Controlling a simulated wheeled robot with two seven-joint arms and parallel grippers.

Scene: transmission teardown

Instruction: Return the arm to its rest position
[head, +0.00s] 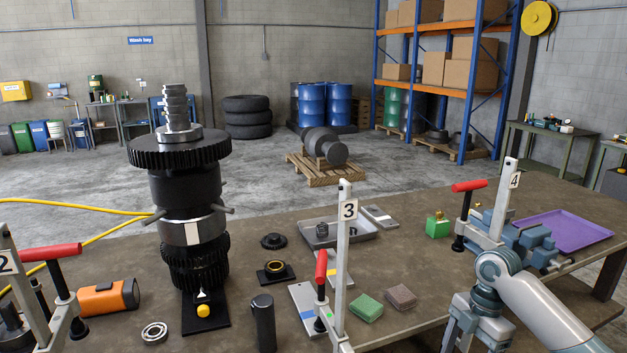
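My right arm (545,305) comes in from the lower right and bends down at a rounded joint in front of the bench's near edge. Its lower end, with my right gripper (468,330), is at the bottom of the head view. The fingertips are not clearly visible, so I cannot tell whether it is open or shut. No held object shows there. My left arm and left gripper are not in view. The transmission gear stack (190,195) stands upright on the bench at left, apart from my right arm.
The bench (400,235) holds toggle clamps (345,260), a vise (520,240), a purple tray (562,230), a grey tray (340,236), a green sponge (366,307), a brown pad (400,296), a bearing (154,332) and an orange flashlight (108,298). Bare bench lies around (430,270) the middle right.

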